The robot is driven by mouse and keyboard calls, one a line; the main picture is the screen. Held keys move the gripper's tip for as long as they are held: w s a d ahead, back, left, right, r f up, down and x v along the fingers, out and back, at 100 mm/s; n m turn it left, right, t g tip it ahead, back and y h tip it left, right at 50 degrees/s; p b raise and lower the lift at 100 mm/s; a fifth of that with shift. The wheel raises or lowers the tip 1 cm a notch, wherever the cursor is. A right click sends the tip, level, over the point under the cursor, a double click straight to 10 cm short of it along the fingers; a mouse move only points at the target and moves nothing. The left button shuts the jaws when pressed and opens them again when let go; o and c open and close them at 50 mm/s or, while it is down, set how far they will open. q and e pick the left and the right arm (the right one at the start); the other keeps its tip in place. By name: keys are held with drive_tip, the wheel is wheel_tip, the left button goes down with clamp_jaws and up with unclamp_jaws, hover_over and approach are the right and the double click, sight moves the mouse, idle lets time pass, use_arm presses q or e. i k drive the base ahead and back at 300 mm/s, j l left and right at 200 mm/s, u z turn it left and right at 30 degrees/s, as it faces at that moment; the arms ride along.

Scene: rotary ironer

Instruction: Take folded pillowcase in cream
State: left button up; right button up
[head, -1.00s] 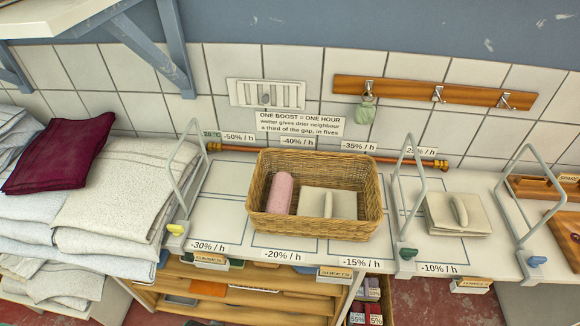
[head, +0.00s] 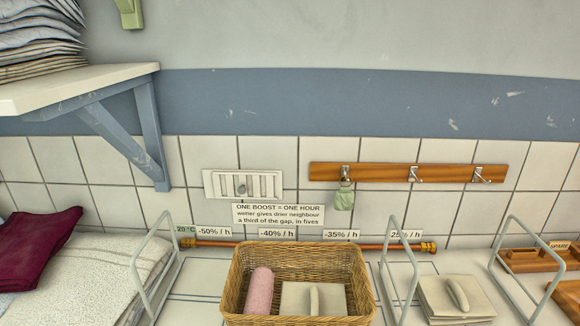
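A cream folded cloth with a raised handle-like strip (head: 314,299) lies in the wicker basket (head: 240,280), right of a pink rolled cloth (head: 260,291). A similar cream folded piece (head: 440,297) lies on the counter right of the basket, between two wire hoops. I cannot tell which of them is the pillowcase. Neither of my grippers is in view.
Wire hoops (head: 137,270) stand on the counter beside the basket. A copper pipe (head: 370,246) runs along the tiled wall. A shelf (head: 110,80) with stacked linen juts out at upper left. White linen (head: 100,275) and a dark red cloth (head: 32,245) lie at left.

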sight(302, 299)
drive_tip(key=i+j+z, duration=0.15)
drive_tip(key=j, duration=0.55)
drive_tip(key=j+z, duration=0.1)
drive_tip(key=j, duration=0.55)
